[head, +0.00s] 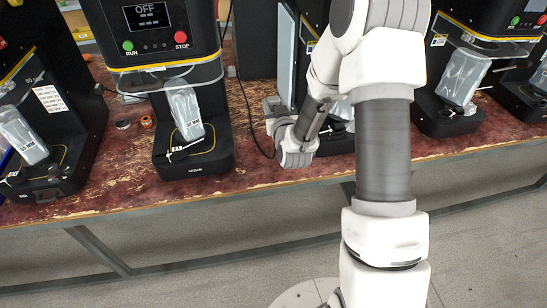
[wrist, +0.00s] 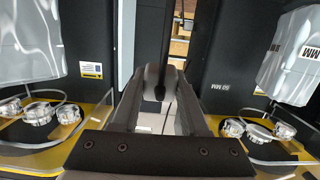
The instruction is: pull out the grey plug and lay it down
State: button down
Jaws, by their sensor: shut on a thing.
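In the wrist view my gripper (wrist: 158,84) reaches forward between two machines. Its two dark fingers close in on a small grey piece, the grey plug (wrist: 152,76), with a dark end (wrist: 159,92) between the fingertips. Most of the plug is hidden by the fingers, and I cannot tell whether it sits in a socket or is free. A grey block (head: 272,106) stands on the bench just behind my wrist.
A black cable (head: 246,110) loops down the bench beside my wrist. A machine (head: 168,40) with an OFF screen stands left of it, holding a grey pouch (head: 186,112). More machines stand left and right. The worn red bench top (head: 130,180) is clear along its front edge.

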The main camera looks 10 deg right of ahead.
jog(key=g+b, duration=0.1)
jog(key=b, duration=0.8)
send_over(274, 164)
notch_tip(274, 164, down, 15)
jog(key=shift+w+f+b, duration=0.1)
jog(key=shift+f+b, duration=1.95)
jog(key=shift+f, duration=1.65)
jog(key=shift+c, duration=1.7)
grip_release()
jog(key=p+v, duration=1.1)
jog(key=v, duration=0.6)
